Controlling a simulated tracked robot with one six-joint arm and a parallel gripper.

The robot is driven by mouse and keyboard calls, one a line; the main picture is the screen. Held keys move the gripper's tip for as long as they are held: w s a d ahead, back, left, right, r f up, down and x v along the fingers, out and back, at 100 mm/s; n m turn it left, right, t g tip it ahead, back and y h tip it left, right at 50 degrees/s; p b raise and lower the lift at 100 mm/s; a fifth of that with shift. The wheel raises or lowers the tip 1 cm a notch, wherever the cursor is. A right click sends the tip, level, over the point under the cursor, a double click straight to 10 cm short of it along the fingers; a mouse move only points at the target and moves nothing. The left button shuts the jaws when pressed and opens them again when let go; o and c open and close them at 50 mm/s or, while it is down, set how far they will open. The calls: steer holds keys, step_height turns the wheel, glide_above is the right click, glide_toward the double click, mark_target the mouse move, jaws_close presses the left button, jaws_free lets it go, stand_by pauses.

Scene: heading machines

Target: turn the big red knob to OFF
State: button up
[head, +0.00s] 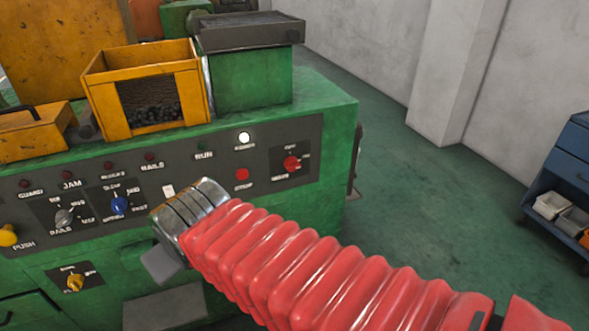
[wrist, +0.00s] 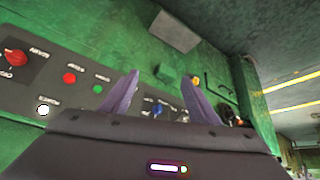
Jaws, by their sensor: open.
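The big red knob (head: 291,163) sits on a dark plate at the right end of the machine's control panel, with small white lettering around it. A label above it looks like OFF; I cannot tell exactly where the knob points. It also shows at the left edge of the wrist view, where the red knob (wrist: 15,57) is tilted and partly cut off. My gripper (wrist: 160,78) is open and empty, its two fingers apart, in front of the panel and clear of the knob. In the head view my red-sleeved arm hides most of the gripper, which is left of and below the knob.
A red button (head: 243,174) and a lit white lamp (head: 244,138) are left of the knob. Farther left are a blue selector (head: 119,205) and a grey selector (head: 65,217). A yellow bin (head: 145,95) stands on the machine. The floor at right is open before a blue cabinet (head: 562,180).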

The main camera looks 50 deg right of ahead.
steer(key=w+d+f+m+t+h, duration=0.1)
steer(key=w+d, duration=0.2)
steer(key=d, duration=0.3)
steer(key=w+d+f+t+h, duration=0.1)
steer(key=w+d+h, duration=0.1)
steer(key=w+d, duration=0.3)
steer(key=m+t+h, duration=0.4)
steer(key=t+h, duration=0.1)
steer(key=t, duration=0.2)
glide_toward(295, 169)
steer(key=v, duration=0.3)
steer(key=shift+s+a, duration=0.25)
steer(key=shift+s, duration=0.05)
steer(key=shift+w, duration=0.1)
steer(key=x, duration=1.3)
steer(key=shift+w+d+f, duration=0.1)
steer(key=shift+w+d, duration=0.1)
steer(key=shift+w, duration=0.05)
